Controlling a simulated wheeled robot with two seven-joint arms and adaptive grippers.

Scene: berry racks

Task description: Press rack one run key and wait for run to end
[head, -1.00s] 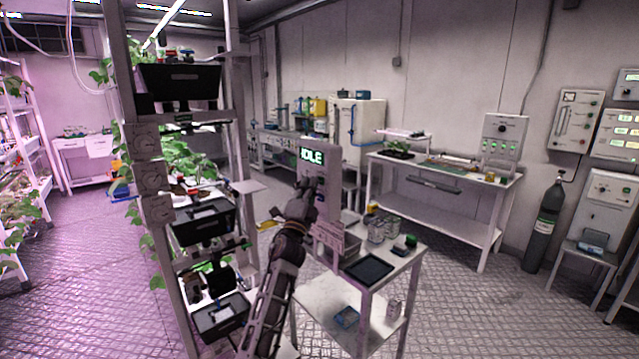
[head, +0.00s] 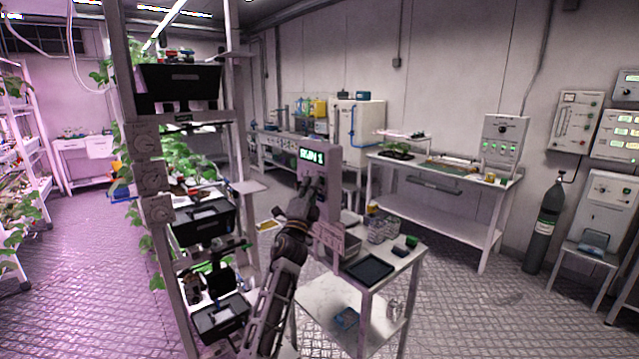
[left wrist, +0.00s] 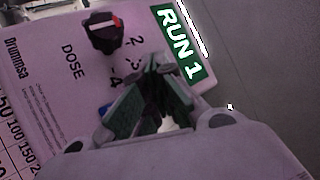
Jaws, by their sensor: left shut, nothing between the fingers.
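The control panel (head: 328,196) stands upright by the cart, and its green display (head: 312,157) reads RUN 1. The display also shows large in the left wrist view (left wrist: 178,42). A black dose knob with a red mark (left wrist: 103,32) sits on the panel beside the word DOSE and some numbers. A small part of a blue key (left wrist: 103,110) shows at the left finger; the rest is hidden. My left gripper (head: 316,182) is shut and empty, with its fingertips at the panel face below the display (left wrist: 152,66). I cannot tell whether they touch it. My right gripper is not in view.
A tall plant rack (head: 128,75) with black bins stands close on the left. A white cart (head: 400,268) holding a dark tray (head: 368,268) and clear containers is right of the panel. Open floor (head: 470,310) lies to the right.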

